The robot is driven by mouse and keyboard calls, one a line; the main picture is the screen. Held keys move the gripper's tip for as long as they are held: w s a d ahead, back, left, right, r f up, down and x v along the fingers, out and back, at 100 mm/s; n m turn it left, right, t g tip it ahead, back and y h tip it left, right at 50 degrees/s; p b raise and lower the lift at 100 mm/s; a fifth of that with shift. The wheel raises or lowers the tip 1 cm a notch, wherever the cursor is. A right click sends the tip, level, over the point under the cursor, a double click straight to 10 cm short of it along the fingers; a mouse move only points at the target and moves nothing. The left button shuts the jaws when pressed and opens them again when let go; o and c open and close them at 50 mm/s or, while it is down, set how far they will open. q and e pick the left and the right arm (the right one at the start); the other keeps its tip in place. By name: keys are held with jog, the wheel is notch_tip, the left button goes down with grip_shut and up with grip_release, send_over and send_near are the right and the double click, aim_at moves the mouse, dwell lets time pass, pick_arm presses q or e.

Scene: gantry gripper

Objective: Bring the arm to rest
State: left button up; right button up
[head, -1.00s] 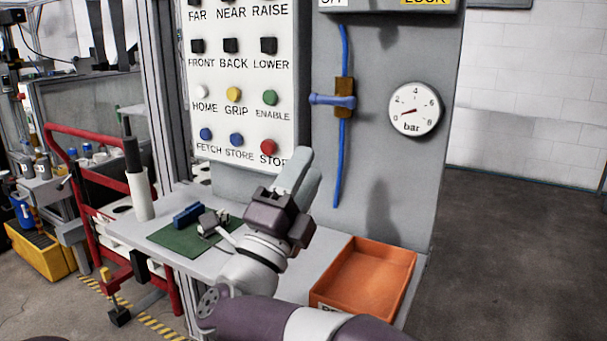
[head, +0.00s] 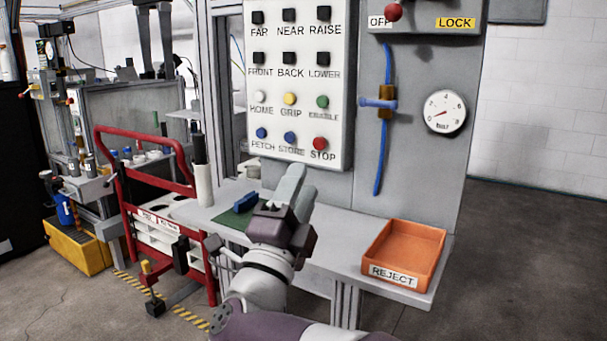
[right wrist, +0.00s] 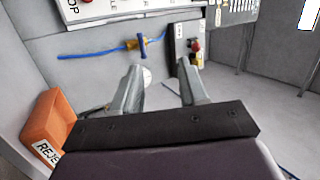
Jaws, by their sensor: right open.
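My right gripper (head: 293,188) is in front of the bench in the head view, below the button panel, with its grey fingers pointing up. In the right wrist view its two fingers (right wrist: 158,88) stand apart with nothing between them. The gripper is open and empty. It overlaps the green mat (head: 232,221) in the head view, and I see no contact with the bench or panel. My left gripper is not in view.
The button panel (head: 301,100) stands behind the gripper. An orange REJECT tray (head: 404,272) sits at the bench's right end. A blue hose with a valve (head: 378,103) and a gauge (head: 444,111) are on the grey wall. A red cart (head: 150,140) stands at left. Floor at right is clear.

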jog(key=w+a+f+n+g+y, duration=0.2)
jog(key=a+f+n+y, duration=0.55)
jog(key=n+y, duration=0.4)
notch_tip(320, 180, down, 14)
jog(key=s+n+g+y, duration=0.1)
jog(key=n+g+y, duration=0.2)
jog(key=n+g, duration=0.45)
jog(key=s+d+f+n+g+h, duration=0.45)
jog(key=s+d+f+g, duration=0.65)
jog(key=s+d+f, duration=0.7)
jog(key=s+d+r+m+h+p, duration=0.1)
jog(key=s+d+r+m+p, duration=0.15)
jog(key=d, duration=0.65)
notch_tip(320, 180, up, 32)
jog(key=p, duration=3.2)
jog(key=shift+w+a+g+p, duration=0.2)
jog(key=shift+w+g+p, duration=0.15)
